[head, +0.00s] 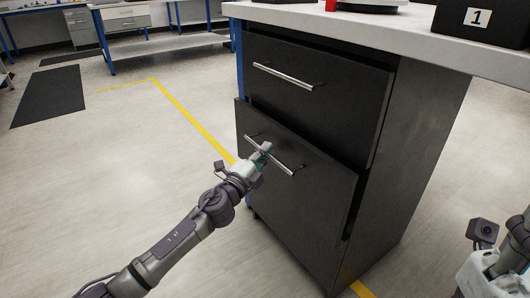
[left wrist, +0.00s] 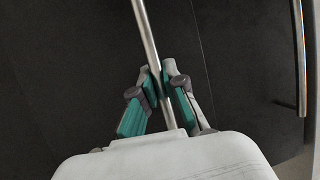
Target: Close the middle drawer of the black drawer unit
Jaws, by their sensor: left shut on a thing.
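The black drawer unit (head: 420,130) stands under a white worktop. Its middle drawer (head: 325,195) juts out a little past the drawer above, with a dark gap along its top and right side. My left gripper (head: 262,154) is shut on the middle drawer's silver bar handle (head: 284,168). In the left wrist view the handle (left wrist: 146,32) runs between the two teal-padded fingers of the left gripper (left wrist: 160,88). The body of my right gripper (head: 488,272) shows at the lower right edge, away from the unit; its fingers cannot be made out.
The top drawer (head: 330,100) with its own bar handle (head: 283,76) sits above and looks nearly flush. The white worktop (head: 400,28) overhangs the unit and carries a black box (head: 490,20) marked 1. Open floor with a yellow line (head: 190,115) lies left.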

